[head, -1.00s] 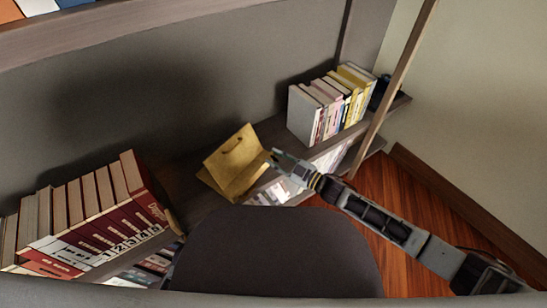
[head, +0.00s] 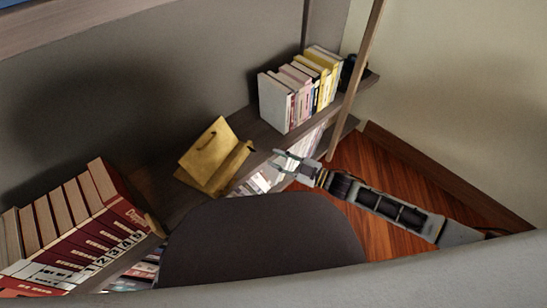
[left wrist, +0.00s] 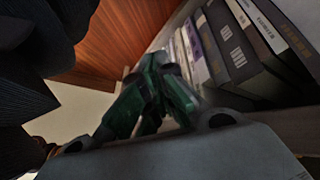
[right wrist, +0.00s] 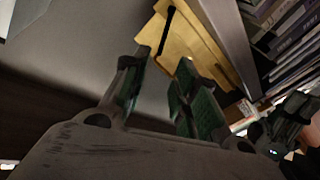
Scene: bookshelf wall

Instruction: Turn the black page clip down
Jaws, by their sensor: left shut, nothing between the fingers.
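A yellow wooden book stand (head: 205,160) stands on the shelf, its tilted panel facing the room. It also shows in the right wrist view (right wrist: 205,48). The black page clip (right wrist: 165,30) is a dark narrow strip against the panel in the right wrist view; in the head view it is too small to make out clearly. My right gripper (head: 277,159) is right of the stand and apart from it. In the right wrist view its green-padded fingers (right wrist: 162,72) are apart and empty.
Red numbered volumes (head: 85,225) stand on the shelf left of the stand, and white and yellow books (head: 300,88) stand to the right. A dark rounded chair back (head: 262,245) is in front. A wooden post (head: 355,80) rises beyond my right arm.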

